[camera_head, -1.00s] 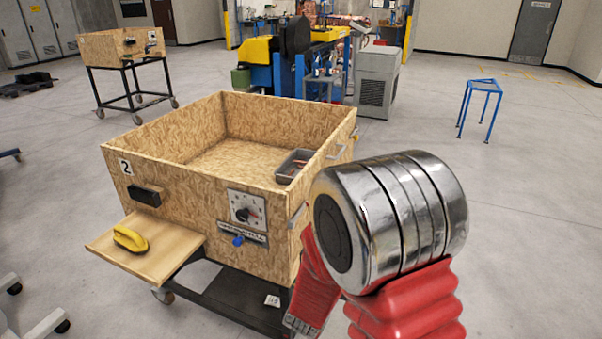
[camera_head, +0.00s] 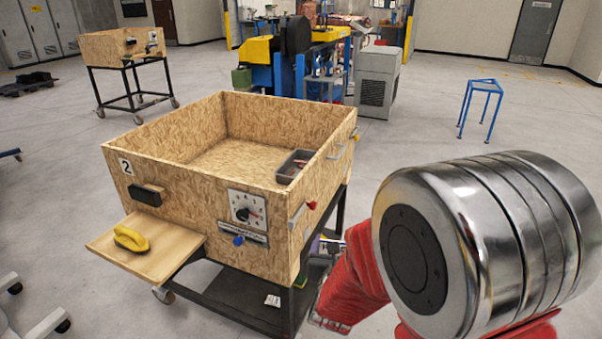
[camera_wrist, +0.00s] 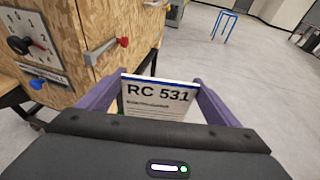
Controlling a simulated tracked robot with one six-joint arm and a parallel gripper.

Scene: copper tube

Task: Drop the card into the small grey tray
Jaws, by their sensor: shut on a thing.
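The white card (camera_wrist: 158,100), with a blue top edge and the print "RC 531", stands between the purple fingers of my gripper (camera_wrist: 158,92) in the wrist view. My gripper is shut on it. The small grey tray (camera_head: 287,176) is inside the large wooden box, against its right wall, with some small items in it. The tray is not visible in the wrist view. My gripper is outside the box, beyond its front right corner and lower than its rim. In the head view my arm hides most of the gripper.
The wooden box (camera_head: 155,160) stands on a dark wheeled cart. A lever with a red knob (camera_head: 311,205) juts from its right side; a lever also shows close by in the wrist view (camera_wrist: 105,51). A yellow-handled tool (camera_head: 130,238) lies on the front shelf. Open floor lies right.

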